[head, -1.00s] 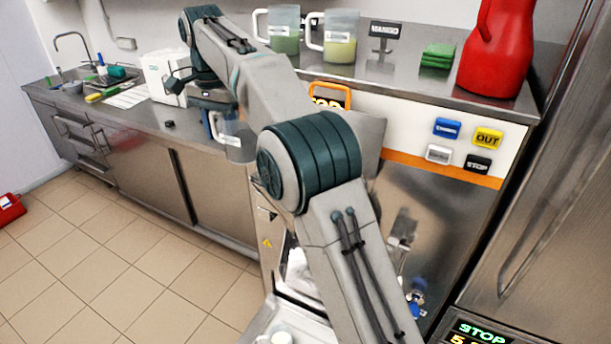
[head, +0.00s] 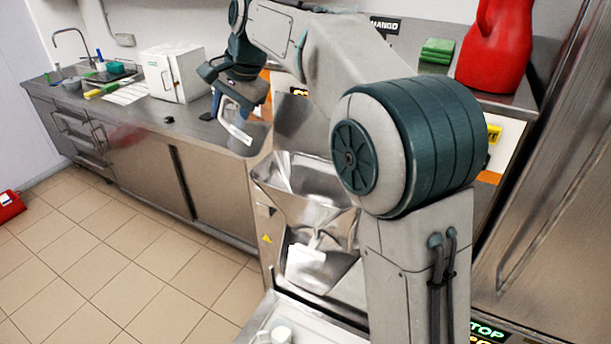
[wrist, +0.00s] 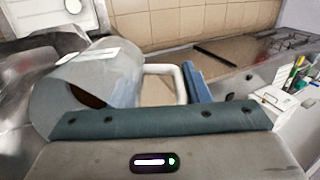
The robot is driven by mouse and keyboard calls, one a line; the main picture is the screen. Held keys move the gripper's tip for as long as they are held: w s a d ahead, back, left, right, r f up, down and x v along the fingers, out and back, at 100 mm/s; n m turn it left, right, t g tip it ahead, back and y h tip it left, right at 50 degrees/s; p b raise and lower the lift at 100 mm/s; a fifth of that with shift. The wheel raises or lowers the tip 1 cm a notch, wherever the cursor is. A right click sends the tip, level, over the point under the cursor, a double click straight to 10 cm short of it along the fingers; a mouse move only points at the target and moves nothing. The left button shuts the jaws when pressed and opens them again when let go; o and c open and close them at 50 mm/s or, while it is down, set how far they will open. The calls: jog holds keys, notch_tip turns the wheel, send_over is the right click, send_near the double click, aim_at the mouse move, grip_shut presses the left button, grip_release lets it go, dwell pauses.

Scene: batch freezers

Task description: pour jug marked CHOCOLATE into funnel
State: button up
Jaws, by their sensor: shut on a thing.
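My gripper (head: 238,112) is shut on the handle of a jug (wrist: 125,75). In the wrist view the jug is a grey, see-through vessel lying well tilted, with its mouth toward the lower left and something brown inside. A pale label shows on its side, but its writing is not legible. The white handle runs to a blue finger (wrist: 195,85). In the head view the jug is largely hard to make out beside the gripper. A flared steel funnel (head: 335,190) is on the machine front, below and right of the gripper. I see no stream of liquid.
A steel counter with a white box (head: 172,72) and a sink (head: 80,70) runs along the left. A red jug (head: 495,50) and green cloths (head: 437,50) stand on the machine top. A tray (head: 290,325) with a white cup is low in front.

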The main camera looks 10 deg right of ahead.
aim_at(273, 118)
jog(key=shift+s+d+r+y, duration=0.2)
jog(key=shift+d+r+y, duration=0.1)
jog(key=shift+r+y, duration=0.1)
jog(key=shift+s+d+r+t+y, duration=0.15)
jog(key=shift+s+d+t+y, duration=0.3)
jog(key=shift+d+t+y, duration=0.3)
jog(key=shift+s+d+t+y, duration=0.2)
jog(key=shift+d+t+y, duration=0.25)
jog(key=shift+y, duration=0.35)
jog(key=shift+s+d+t+y, duration=0.2)
jog(key=shift+t+y, duration=0.3)
jog(key=shift+y, duration=0.25)
jog(key=shift+d+r+y, duration=0.1)
jog(key=shift+y, duration=0.2)
jog(key=shift+s+b, duration=0.1)
jog(key=shift+b, duration=0.6)
jog(key=y+b, duration=0.1)
jog(key=b, duration=0.1)
jog(key=d+t+b, duration=0.1)
jog(key=b, duration=0.2)
jog(key=shift+s+f+y+b, duration=0.3)
jog(key=shift+y+b, duration=0.05)
jog(key=shift+y, duration=0.05)
